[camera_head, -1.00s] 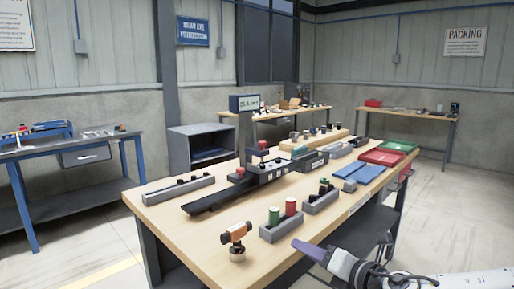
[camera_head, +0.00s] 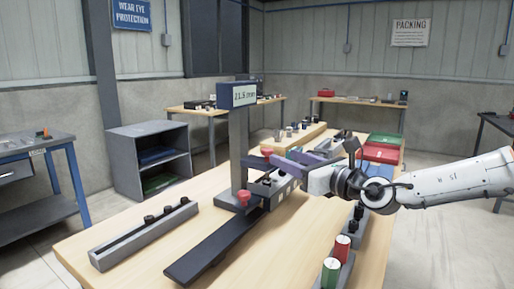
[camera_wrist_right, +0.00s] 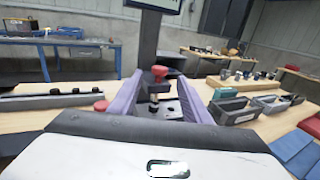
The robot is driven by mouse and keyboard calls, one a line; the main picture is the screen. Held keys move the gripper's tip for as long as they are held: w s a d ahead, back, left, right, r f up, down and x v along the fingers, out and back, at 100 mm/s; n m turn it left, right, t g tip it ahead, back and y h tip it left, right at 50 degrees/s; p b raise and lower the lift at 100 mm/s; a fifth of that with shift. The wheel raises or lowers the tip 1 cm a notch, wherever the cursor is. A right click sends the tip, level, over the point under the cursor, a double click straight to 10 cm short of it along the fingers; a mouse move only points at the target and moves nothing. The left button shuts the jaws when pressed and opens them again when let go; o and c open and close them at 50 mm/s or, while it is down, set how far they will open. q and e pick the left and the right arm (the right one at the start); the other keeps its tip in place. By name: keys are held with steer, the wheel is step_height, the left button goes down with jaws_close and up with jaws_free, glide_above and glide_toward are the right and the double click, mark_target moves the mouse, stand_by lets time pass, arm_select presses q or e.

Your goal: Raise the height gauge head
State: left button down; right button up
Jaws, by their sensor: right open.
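The height gauge (camera_head: 238,140) stands on the wooden bench as a grey upright column with a display (camera_head: 238,95) on top reading about 21.5 mm. A red knob (camera_head: 267,152) sits on the right of the column, and another red knob (camera_head: 243,197) lower at its front. My right gripper (camera_head: 274,158) reaches in from the right with its purple fingers at the upper knob. In the right wrist view, the open fingers (camera_wrist_right: 160,80) stand on either side of that red knob (camera_wrist_right: 159,71); contact cannot be told. The fingers partly hide the gauge head. My left gripper is out of view.
A grey rack (camera_head: 145,235) with black parts lies to the left. Red and green cylinders (camera_head: 342,248) stand in a holder at front right. Blue, red and green trays (camera_head: 382,152) lie at back right.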

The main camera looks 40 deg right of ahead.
mark_target(271, 150)
steer(key=w, duration=0.4)
steer(key=w+p, duration=0.1)
steer(key=w, duration=0.1)
steer(key=shift+d+f, duration=0.1)
steer(key=shift+d, duration=0.2)
steer(key=shift+w+d+f+b, duration=0.1)
steer(key=shift+w+d+b, duration=0.15)
steer(key=shift+w, duration=0.25)
steer(key=shift+w+d+b, duration=0.1)
steer(key=shift+w+b, duration=0.15)
steer(key=shift+w, duration=0.2)
steer(key=shift+w+a+b, duration=0.1)
steer(key=shift+w+b, duration=0.25)
steer(key=shift+w, duration=0.3)
steer(key=shift+r, duration=0.2)
jaws_close()
